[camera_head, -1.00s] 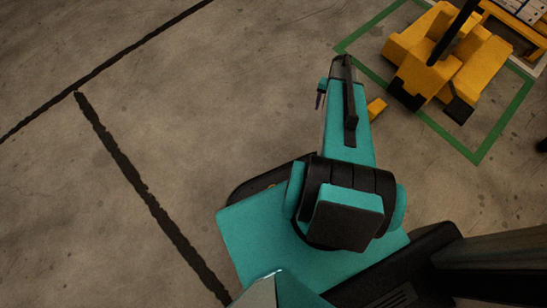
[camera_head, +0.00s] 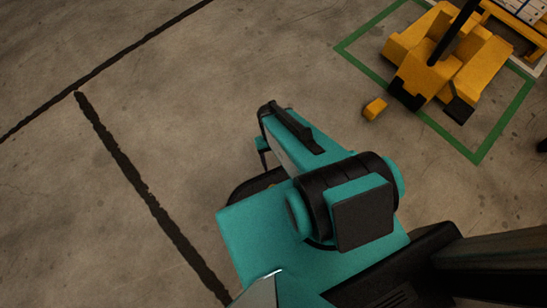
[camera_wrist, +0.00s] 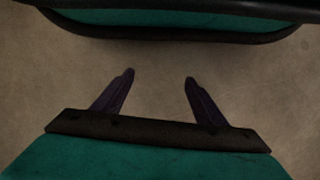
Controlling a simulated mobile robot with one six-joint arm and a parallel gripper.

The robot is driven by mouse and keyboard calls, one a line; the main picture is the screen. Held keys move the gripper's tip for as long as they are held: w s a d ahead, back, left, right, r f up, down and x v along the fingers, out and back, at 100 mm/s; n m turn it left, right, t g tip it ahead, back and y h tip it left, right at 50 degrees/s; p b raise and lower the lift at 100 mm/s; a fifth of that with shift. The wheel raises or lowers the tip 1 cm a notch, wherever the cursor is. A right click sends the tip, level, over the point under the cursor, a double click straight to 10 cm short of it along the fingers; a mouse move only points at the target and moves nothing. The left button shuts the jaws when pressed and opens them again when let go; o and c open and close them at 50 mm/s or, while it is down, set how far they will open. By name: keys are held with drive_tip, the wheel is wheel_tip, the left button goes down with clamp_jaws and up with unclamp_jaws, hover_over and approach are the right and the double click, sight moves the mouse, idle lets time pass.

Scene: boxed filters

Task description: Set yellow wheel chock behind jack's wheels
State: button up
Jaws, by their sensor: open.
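The yellow wheel chock (camera_head: 375,108) lies on the concrete floor in the head view, just outside the green outline and close to the jack. The yellow pallet jack (camera_head: 452,55) stands at the upper right with dark wheels (camera_head: 406,95) at its near end. My gripper (camera_wrist: 158,75) is open and empty in the wrist view, its two dark fingers apart over bare floor. In the head view my arm mostly hides the gripper. It is to the left of the chock and nearer to my base, clear of it.
A green floor outline (camera_head: 478,160) surrounds the jack. A pallet with boxes (camera_head: 520,15) stands behind the jack at the top right. Black floor lines (camera_head: 130,178) run at the left. The floor between my arm and the chock is clear.

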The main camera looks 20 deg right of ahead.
drive_tip(key=shift+n, duration=0.7)
drive_tip(key=s+a, duration=0.3)
drive_tip(key=shift+s+r, duration=0.25)
drive_tip(key=shift+s, duration=0.15)
